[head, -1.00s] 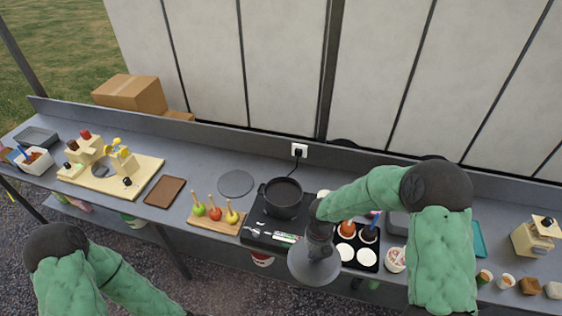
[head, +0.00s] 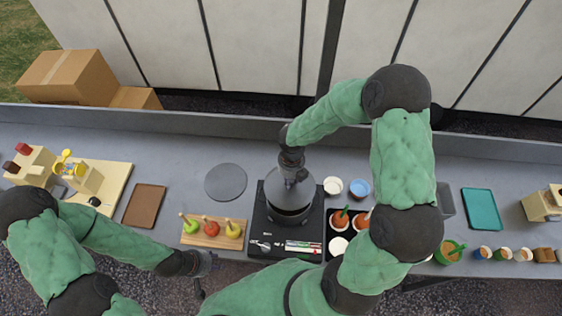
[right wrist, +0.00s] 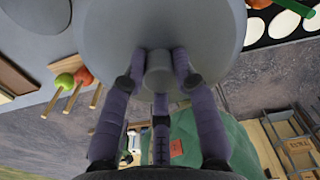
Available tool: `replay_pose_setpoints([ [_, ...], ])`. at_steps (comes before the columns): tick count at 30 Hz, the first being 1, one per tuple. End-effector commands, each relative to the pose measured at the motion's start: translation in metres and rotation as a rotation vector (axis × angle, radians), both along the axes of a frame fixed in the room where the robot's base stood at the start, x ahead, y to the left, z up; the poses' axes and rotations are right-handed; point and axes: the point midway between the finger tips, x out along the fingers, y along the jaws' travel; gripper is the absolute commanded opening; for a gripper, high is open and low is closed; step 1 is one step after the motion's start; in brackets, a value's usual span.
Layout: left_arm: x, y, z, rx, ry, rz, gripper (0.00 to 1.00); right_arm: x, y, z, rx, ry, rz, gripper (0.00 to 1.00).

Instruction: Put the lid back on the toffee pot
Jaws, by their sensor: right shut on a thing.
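The dark toffee pot (head: 289,216) stands on the black hob (head: 259,224) at the middle of the counter. The round grey lid (head: 277,192) is above the pot's mouth, hiding it; I cannot tell whether lid and rim touch. My right gripper (head: 291,176) is shut on the lid's knob. In the right wrist view the lid (right wrist: 160,25) fills the top, with its knob (right wrist: 158,72) between the fingers of the gripper (right wrist: 160,82); the pot is hidden there. My left gripper (head: 202,263) is empty in front of the counter; its finger opening is unclear.
A round grey mat (head: 226,182) lies bare left of the hob. A board of candied apples (head: 207,230) is at front left, a brown tray (head: 145,204) beyond it. Cups (head: 333,186) and a black tray of sweets (head: 334,222) stand close on the right.

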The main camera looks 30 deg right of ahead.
Motion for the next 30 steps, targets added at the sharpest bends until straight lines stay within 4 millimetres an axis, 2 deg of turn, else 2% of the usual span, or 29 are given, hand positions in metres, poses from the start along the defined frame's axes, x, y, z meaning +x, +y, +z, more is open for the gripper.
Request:
replay_pose_setpoints([
  [8, 0.0, 0.0, -0.01, 0.0, 0.0, 0.0, 0.4, 0.0, 0.0, -0.009, 0.0, 0.0, 0.0, 0.0],
  [21, 0.0, 0.0, -0.046, 0.0, -0.001, 0.0, 0.4, 0.0, 0.0, -0.044, 0.0, 0.0, 0.0, 0.0],
  [30, 0.0, 0.0, -0.057, 0.0, -0.001, 0.0, 0.4, 0.0, 0.0, -0.062, 0.0, 0.0, -0.002, 0.0],
])
